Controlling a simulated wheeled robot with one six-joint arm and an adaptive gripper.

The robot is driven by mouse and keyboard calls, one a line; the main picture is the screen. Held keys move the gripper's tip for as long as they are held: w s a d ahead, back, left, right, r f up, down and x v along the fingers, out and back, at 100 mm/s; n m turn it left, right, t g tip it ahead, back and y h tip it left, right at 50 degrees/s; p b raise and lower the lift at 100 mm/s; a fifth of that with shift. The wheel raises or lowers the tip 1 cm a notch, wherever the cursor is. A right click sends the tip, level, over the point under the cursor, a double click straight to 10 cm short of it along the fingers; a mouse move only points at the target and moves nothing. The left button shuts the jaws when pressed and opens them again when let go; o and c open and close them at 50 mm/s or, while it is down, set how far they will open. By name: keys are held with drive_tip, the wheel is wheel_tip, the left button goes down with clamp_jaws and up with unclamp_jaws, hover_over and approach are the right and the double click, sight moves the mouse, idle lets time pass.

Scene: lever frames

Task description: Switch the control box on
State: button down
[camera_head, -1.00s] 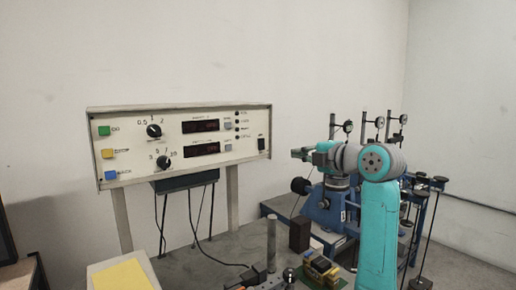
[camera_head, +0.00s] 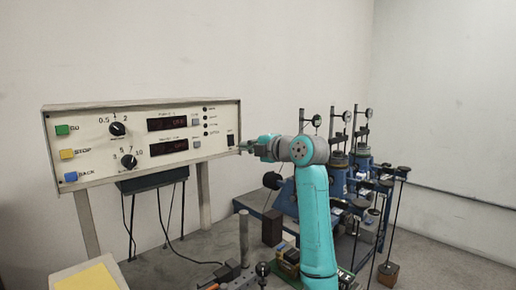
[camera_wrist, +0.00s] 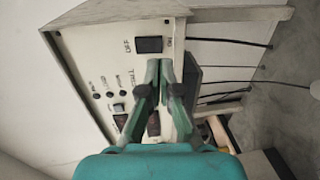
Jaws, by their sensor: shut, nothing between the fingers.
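The control box (camera_head: 140,180) is a cream panel on posts at the left of the head view. Its black power switch (camera_head: 230,140) sits at the panel's right end; in the wrist view the switch (camera_wrist: 149,45) lies between the labels OFF and ON. My gripper (camera_head: 243,148) is at the panel's right end, close to the switch. In the wrist view its shut, empty fingertips (camera_wrist: 160,66) are just below the switch; I cannot tell whether they touch the panel.
Green, yellow and blue buttons (camera_head: 67,154) and two black knobs (camera_head: 117,129) are on the panel's left part. Blue test stands with dial gauges (camera_head: 340,160) stand right of my arm. Cables (camera_head: 165,215) hang below the box.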

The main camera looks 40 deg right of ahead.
sight(232, 146)
drive_tip(key=shift+w+a+f, duration=0.1)
drive_tip(key=shift+w+f, duration=0.05)
drive_tip(key=shift+w, duration=1.1)
drive_tip(key=shift+w+f, duration=0.15)
drive_tip(key=shift+w, duration=1.1)
drive_tip(key=shift+w, duration=0.1)
drive_tip(key=shift+w+f, duration=0.1)
drive_tip(key=shift+w, duration=0.05)
drive_tip(key=shift+f, duration=0.1)
